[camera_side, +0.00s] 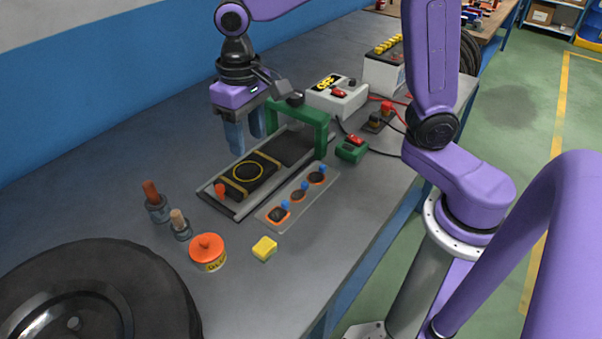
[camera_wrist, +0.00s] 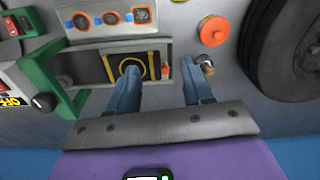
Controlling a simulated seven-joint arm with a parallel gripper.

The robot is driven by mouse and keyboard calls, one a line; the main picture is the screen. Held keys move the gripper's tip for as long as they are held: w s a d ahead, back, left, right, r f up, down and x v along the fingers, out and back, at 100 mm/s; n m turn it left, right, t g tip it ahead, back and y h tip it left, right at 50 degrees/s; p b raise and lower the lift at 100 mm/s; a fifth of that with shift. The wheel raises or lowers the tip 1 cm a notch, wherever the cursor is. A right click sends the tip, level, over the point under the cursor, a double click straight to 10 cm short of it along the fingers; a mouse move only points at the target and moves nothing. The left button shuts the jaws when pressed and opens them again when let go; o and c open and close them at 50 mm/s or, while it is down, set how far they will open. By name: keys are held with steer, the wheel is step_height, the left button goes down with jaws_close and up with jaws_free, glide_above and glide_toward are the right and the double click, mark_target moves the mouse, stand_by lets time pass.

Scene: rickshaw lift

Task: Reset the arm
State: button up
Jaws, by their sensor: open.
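My gripper (camera_side: 246,135) hangs above the far side of the black slide tray, fingers pointing down. Its two blue fingers (camera_wrist: 163,92) are apart with nothing between them in the wrist view. Under it, a dark block with a yellow ring (camera_side: 248,171) lies in the long grey-edged tray (camera_side: 240,211). A small orange-red peg (camera_side: 220,190) stands at the tray's near end. In the wrist view the left finger overlaps part of the ringed block (camera_wrist: 132,66).
A green arch (camera_side: 321,131) spans the tray's far end, with a grey switch box (camera_side: 337,97) behind it. Bench at left is clear.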

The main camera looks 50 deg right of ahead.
steer(key=s+d+f+n, duration=0.1)
steer(key=s+d+n, duration=0.4)
steer(key=s, duration=0.6)
steer(key=s+d+f+n, duration=0.2)
steer(key=s+d+n, duration=0.4)
steer(key=s, duration=0.4)
steer(key=shift+s+d+f, duration=0.2)
steer(key=shift+s, duration=0.15)
stand_by(0.5)
